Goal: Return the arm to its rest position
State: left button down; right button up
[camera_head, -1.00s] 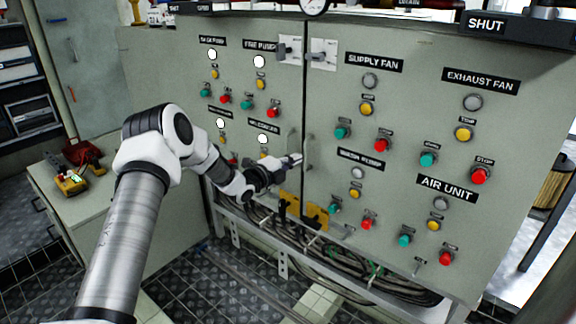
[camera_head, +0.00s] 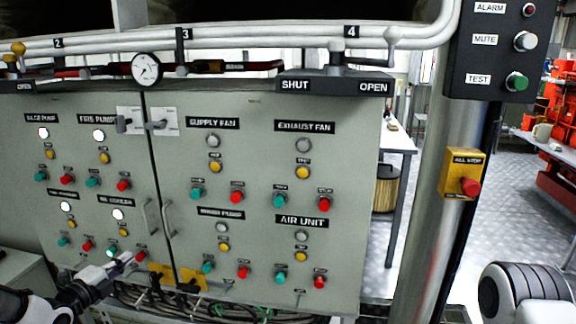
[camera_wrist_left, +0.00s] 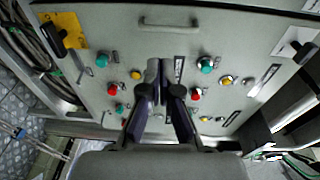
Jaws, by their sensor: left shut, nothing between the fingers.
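My left gripper (camera_head: 126,260) is at the lower left of the head view, in front of the lower left part of the grey control cabinet (camera_head: 265,265). Its arm comes in from the bottom left corner. The two dark fingers are together and empty in the left wrist view (camera_wrist_left: 163,75). They point toward the panel, between a red button (camera_wrist_left: 196,94) and a yellow one. I cannot tell whether the tips touch the panel. My right gripper is not in view; part of my own arm shows at the lower right.
The cabinet carries several lamps, buttons and two door handles (camera_head: 167,218). Cables run beneath it. A pipe with a yellow ALL STOP box (camera_head: 460,175) stands at the right, under a dark alarm panel (camera_head: 496,50). Open floor (camera_head: 510,235) lies beyond.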

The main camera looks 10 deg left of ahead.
pick_arm(q)
jog(key=s+d+f+m+g+h, duration=0.25)
jog(key=d+f+g, duration=0.25)
jog(key=d+f, duration=0.95)
jog(key=s+d+f+n+g+y, duration=0.1)
jog(key=s+d+f+n+g, duration=0.2)
jog(key=s+d+f, duration=0.4)
jog(key=s+d+f+n+g, duration=0.3)
jog(key=s+d, duration=0.3)
jog(key=s, duration=0.2)
jog(key=s+a+f+n+g+y, duration=0.2)
jog(key=s+n+g+y, duration=0.3)
jog(key=s+n, duration=1.4)
notch_tip(320, 180, up, 12)
jog(key=s+m+g+p, duration=0.1)
jog(key=m+p, duration=0.1)
jog(key=p, duration=1)
jog(key=shift+s+h, duration=0.15)
jog(key=shift+h, duration=0.2)
